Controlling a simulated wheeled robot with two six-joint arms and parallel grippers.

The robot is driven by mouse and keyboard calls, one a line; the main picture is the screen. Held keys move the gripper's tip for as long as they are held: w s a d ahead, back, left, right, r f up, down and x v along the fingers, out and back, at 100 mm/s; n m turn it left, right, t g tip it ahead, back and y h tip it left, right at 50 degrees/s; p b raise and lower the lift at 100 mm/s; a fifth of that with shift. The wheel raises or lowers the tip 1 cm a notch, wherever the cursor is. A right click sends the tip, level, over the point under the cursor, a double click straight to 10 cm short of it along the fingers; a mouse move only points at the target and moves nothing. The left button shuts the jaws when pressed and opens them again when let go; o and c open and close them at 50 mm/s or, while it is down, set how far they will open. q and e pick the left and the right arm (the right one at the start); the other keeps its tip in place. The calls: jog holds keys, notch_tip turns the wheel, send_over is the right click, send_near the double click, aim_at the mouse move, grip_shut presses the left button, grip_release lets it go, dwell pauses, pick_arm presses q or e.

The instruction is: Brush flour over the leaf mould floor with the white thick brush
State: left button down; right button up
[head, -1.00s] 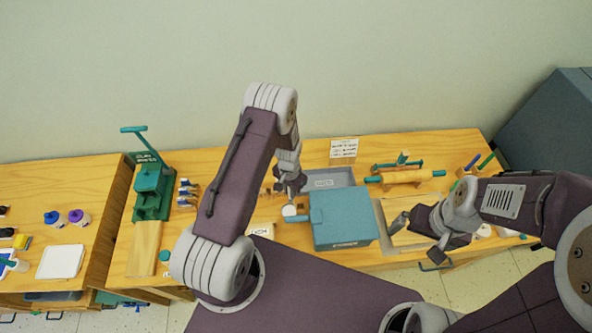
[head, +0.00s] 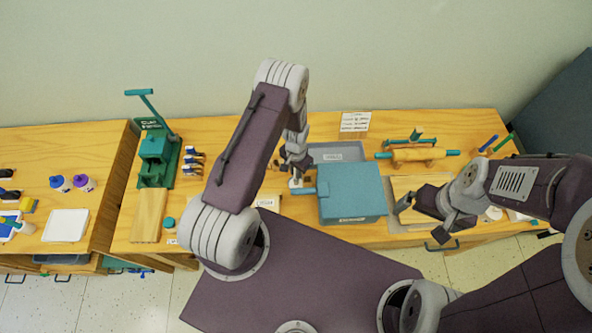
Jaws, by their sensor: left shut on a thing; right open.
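My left gripper (head: 294,166) points down over the workbench, left of the blue-teal box (head: 352,190). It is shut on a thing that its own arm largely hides. A small white piece (head: 295,183) shows just below its fingers; it may be part of the white thick brush, but I cannot tell. My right gripper (head: 424,214) is open over the front of a pale board (head: 408,184), right of the box. I cannot make out the leaf mould or any flour.
A grey tray (head: 350,152) lies behind the box. A rolling pin (head: 425,155) lies at the back right. A green press (head: 156,160) and a wooden board (head: 149,215) stand at the left.

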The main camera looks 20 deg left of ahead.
dwell(0.4)
pick_arm(q)
jog(key=shift+f+b, duration=0.45)
dwell(0.6)
jog(key=shift+s, duration=0.1)
dwell(1.1)
notch_tip(320, 180, up, 7)
jog(key=p, duration=0.5)
jog(key=shift+f, duration=0.1)
dwell(0.7)
